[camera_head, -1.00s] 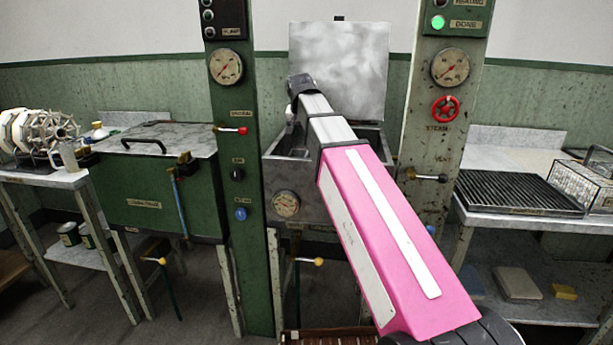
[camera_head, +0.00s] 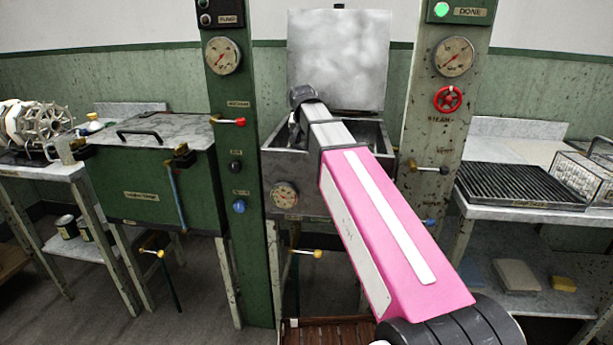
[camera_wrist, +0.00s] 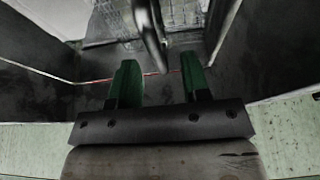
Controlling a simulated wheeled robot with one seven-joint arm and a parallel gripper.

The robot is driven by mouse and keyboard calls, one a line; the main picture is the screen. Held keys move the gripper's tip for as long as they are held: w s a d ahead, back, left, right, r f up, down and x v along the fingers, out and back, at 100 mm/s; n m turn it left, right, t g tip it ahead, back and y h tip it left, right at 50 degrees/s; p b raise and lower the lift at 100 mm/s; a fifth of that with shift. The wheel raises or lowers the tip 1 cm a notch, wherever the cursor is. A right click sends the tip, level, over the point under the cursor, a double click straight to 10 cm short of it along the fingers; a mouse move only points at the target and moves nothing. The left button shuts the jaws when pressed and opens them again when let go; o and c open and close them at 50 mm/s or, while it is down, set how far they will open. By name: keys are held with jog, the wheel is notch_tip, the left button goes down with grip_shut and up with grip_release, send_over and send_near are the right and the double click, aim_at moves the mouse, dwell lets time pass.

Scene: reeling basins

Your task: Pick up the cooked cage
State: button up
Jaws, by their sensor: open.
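A wire-mesh cage (camera_wrist: 182,14) shows at the top of the wrist view, inside the open metal basin. A dark curved bar, which looks like its handle (camera_wrist: 149,38), rises from it towards my gripper. My gripper (camera_wrist: 160,64) has two green fingers spread apart with nothing between them. The handle's near end is just ahead of the fingertips, roughly in line with the gap; I cannot tell if they touch. In the head view my arm reaches over the grey basin (camera_head: 285,165), whose lid (camera_head: 338,60) stands open. My arm hides the gripper and the cage there.
A green lamp (camera_head: 441,9) labelled DONE is lit on the right post. Another wire cage (camera_head: 583,178) stands beside a black grate (camera_head: 515,184) on the right table. A closed green basin (camera_head: 150,190) is on the left. Posts with levers flank the open basin.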

jog(key=x, duration=0.3)
jog(key=shift+d+f, duration=0.1)
jog(key=shift+d, duration=0.05)
grip_shut()
dwell(1.3)
